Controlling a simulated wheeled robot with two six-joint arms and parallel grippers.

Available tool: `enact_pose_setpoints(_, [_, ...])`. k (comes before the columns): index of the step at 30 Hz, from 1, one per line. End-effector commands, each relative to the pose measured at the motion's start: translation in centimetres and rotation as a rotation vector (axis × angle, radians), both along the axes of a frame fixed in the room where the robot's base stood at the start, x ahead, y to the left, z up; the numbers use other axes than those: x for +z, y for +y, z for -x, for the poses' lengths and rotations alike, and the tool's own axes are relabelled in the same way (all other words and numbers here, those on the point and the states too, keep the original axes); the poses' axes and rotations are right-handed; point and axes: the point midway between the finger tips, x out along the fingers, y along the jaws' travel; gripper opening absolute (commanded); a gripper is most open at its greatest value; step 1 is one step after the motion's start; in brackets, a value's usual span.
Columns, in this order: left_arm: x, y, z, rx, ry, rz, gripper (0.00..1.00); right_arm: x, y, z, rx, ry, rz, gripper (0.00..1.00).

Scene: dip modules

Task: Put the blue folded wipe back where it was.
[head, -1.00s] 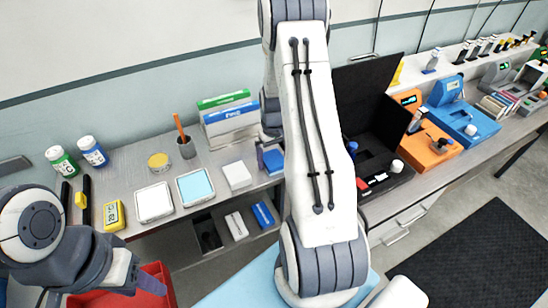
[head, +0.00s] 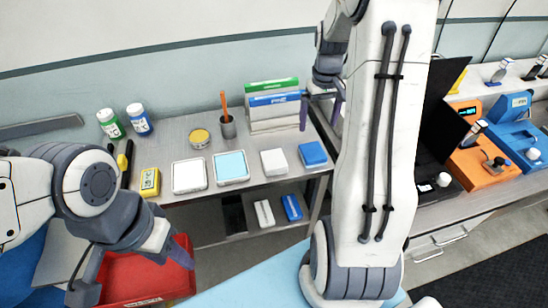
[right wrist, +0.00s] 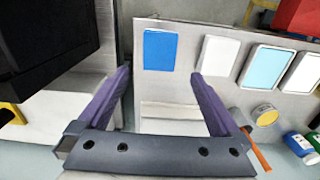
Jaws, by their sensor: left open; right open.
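The blue folded wipe (head: 313,153) lies flat on the metal bench at the right end of a row of flat items. It also shows in the right wrist view (right wrist: 160,49), beyond the fingertips and apart from them. My right gripper (head: 320,112) is open and empty, behind the wipe in the head view; its purple fingers also show in the right wrist view (right wrist: 160,78). My left gripper (head: 178,250) is at the lower left over a red bin (head: 122,278); its fingers are only partly visible.
A white pad (head: 273,162), a light-blue-topped tray (head: 231,168) and a white tray (head: 189,176) stand left of the wipe. Boxes (head: 274,105) and a pen cup (head: 228,127) stand behind. White and blue packs (head: 291,207) lie on the shelf below.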

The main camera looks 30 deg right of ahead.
Motion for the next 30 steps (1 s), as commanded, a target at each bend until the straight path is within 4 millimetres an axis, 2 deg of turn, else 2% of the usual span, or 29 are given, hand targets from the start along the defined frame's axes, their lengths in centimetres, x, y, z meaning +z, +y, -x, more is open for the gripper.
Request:
enact_pose_setpoints(2, [0.0,0.0,0.0,0.0,0.0,0.0,0.5,0.1,0.2,-0.1,0.004,-0.001,0.0,1.0])
enact_pose_setpoints(5, [0.0,0.0,0.0,0.0,0.0,0.0,0.5,0.7,2.4,-0.4,0.042,-0.006,-0.001,1.0])
enact_pose_setpoints(8, [0.0,0.0,0.0,0.0,0.0,0.0,0.5,1.9,7.8,-0.6,0.134,-0.016,-0.005,1.0])
enact_pose_setpoints(11, [0.0,0.0,0.0,0.0,0.0,0.0,0.5,3.4,15.2,0.7,0.268,-0.027,-0.013,1.0])
enact_pose_setpoints(12, [0.0,0.0,0.0,0.0,0.0,0.0,0.5,3.9,18.1,1.7,0.326,-0.032,-0.017,1.0])
enact_pose_setpoints(14, [0.0,0.0,0.0,0.0,0.0,0.0,0.5,4.6,22.1,3.8,0.411,-0.037,-0.025,1.0])
enact_pose_setpoints(15, [0.0,0.0,0.0,0.0,0.0,0.0,0.5,4.9,24.5,5.5,0.466,-0.039,-0.032,1.0])
enact_pose_setpoints(18, [0.0,0.0,0.0,0.0,0.0,0.0,0.5,5.4,29.2,10.1,0.603,-0.043,-0.048,1.0])
enact_pose_setpoints(21, [0.0,0.0,0.0,0.0,0.0,0.0,0.5,5.5,32.0,14.5,0.717,-0.044,-0.063,1.0])
enact_pose_setpoints(24, [0.0,0.0,0.0,0.0,0.0,0.0,0.5,5.4,33.3,17.9,0.801,-0.044,-0.074,1.0])
enact_pose_setpoints(27, [0.0,0.0,0.0,0.0,0.0,0.0,0.5,5.2,33.7,20.0,0.852,-0.041,-0.081,1.0])
enact_pose_setpoints(30, [0.0,0.0,0.0,0.0,0.0,0.0,0.5,5.1,33.8,20.8,0.871,-0.04,-0.084,1.0])
